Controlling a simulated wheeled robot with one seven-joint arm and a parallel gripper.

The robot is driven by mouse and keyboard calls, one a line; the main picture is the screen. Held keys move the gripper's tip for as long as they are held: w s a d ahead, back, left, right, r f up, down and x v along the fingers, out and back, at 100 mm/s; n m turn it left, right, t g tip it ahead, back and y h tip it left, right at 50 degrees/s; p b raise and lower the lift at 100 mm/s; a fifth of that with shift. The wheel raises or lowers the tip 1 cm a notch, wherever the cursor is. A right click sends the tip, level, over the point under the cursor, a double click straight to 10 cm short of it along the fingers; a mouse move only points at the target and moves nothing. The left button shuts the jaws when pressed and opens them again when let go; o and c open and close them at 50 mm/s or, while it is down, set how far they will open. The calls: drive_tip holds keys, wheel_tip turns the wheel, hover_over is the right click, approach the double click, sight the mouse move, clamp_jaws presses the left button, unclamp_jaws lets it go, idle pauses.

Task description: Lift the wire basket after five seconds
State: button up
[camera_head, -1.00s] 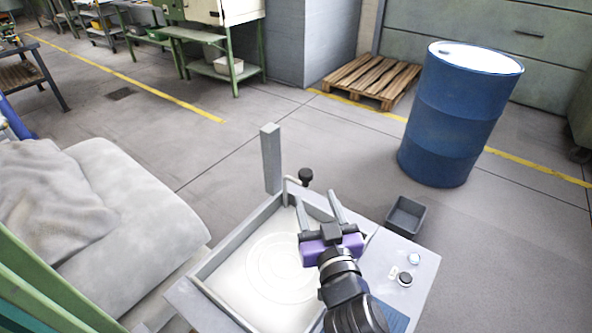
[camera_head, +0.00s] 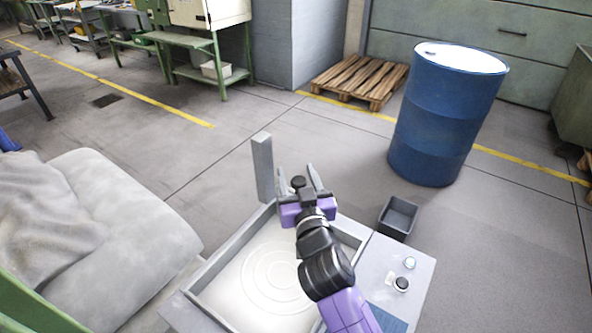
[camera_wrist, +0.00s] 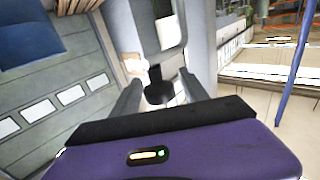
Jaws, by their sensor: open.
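I cannot make out a wire basket in either view. A raised grey-walled basin (camera_head: 213,262) holds a pale floor with concentric rings. A grey post (camera_head: 263,168) stands at its far corner, and a black knob (camera_head: 298,183) on a bent light rod is beside the post. My gripper (camera_head: 297,169) is open at the basin's far edge, its two fingers apart around the knob in the picture. The wrist view shows the knob (camera_wrist: 159,94) between the open fingers (camera_wrist: 158,82). I cannot tell whether they touch it.
A side shelf (camera_head: 412,287) right of the basin carries two small round items. A dark open bin (camera_head: 398,217) lies beyond it. A blue drum (camera_head: 440,120) and a wooden pallet (camera_head: 360,78) stand behind. A grey covered bulk (camera_head: 130,220) is at left.

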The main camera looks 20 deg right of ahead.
drive_tip(key=shift+w+d, duration=0.1)
drive_tip(key=shift+w, duration=0.4)
drive_tip(key=shift+c, duration=0.2)
clamp_jaws()
drive_tip(key=shift+r, duration=0.1)
idle(0.9)
